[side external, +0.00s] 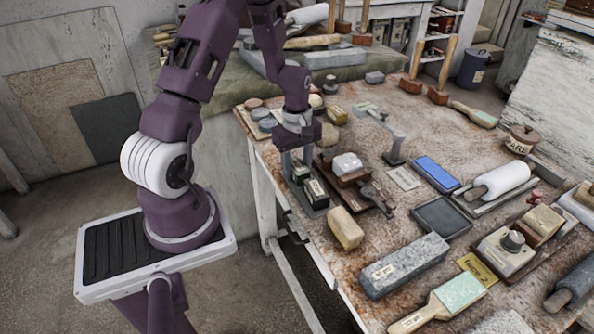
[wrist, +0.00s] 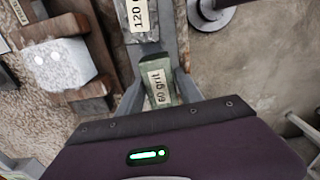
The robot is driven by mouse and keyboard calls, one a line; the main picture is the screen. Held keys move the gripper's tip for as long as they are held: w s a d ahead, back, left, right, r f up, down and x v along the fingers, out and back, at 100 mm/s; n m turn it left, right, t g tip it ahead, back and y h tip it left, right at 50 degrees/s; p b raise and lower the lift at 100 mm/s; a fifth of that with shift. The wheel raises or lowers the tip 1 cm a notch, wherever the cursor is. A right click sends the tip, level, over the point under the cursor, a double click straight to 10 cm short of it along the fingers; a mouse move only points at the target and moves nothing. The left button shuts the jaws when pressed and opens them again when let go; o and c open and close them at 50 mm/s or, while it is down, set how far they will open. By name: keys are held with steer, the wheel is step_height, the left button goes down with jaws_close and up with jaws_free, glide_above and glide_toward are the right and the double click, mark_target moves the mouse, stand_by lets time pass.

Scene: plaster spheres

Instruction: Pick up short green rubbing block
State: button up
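A short green block labelled "60 grit" (wrist: 162,80) sits in a narrow grey holder, between my gripper's fingers in the wrist view. In the side view it is the dark block (side external: 300,171) just under my gripper (side external: 298,158). My gripper (wrist: 158,90) points down and is open, with one finger on each side of the block; I cannot tell whether either finger touches it. A second block labelled "120" (wrist: 139,15) sits in the same holder, farther along, and shows in the side view (side external: 316,192).
A wooden rack with a white lump (side external: 347,163) stands close to the right of the holder. A tan block (side external: 345,228) lies in front. The table's left edge is near.

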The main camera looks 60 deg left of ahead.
mark_target(297, 165)
jaws_close()
steer(key=shift+r, duration=0.15)
step_height(297, 165, up, 10)
steer(key=shift+f, duration=0.1)
steer(key=shift+c, duration=1.7)
jaws_free()
jaws_close()
